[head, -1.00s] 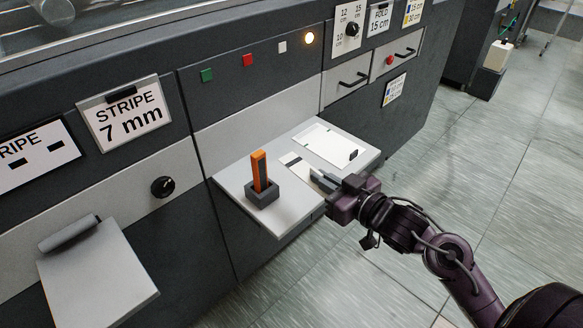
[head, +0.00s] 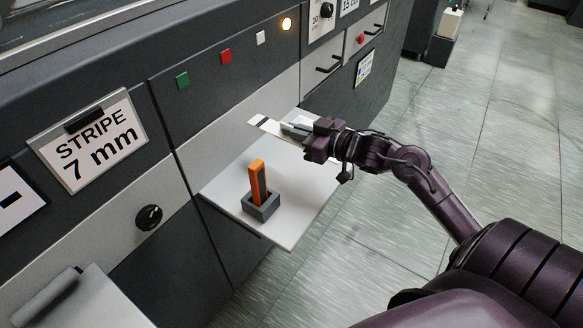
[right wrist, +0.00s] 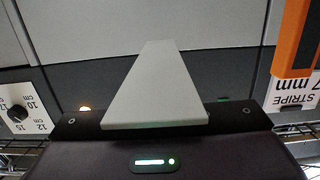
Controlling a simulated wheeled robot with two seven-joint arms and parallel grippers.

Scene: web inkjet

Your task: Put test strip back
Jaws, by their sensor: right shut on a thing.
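The test strip (head: 264,123) is a narrow white piece with a dark mark near its far end. My right gripper (head: 293,130) is shut on its near end and holds it in front of the pale machine panel, seemingly above the shelf (head: 296,222). In the right wrist view a long pale grey piece (right wrist: 155,90) juts from my gripper; I cannot tell whether it is a finger or the strip. My left gripper is not in view.
An orange tool (head: 257,178) stands upright in a dark square holder (head: 261,206) on the shelf, left of my gripper. The machine front has buttons, a black knob (head: 149,217) and a "STRIPE 7 mm" sign (head: 93,141). The shelf's front part is clear.

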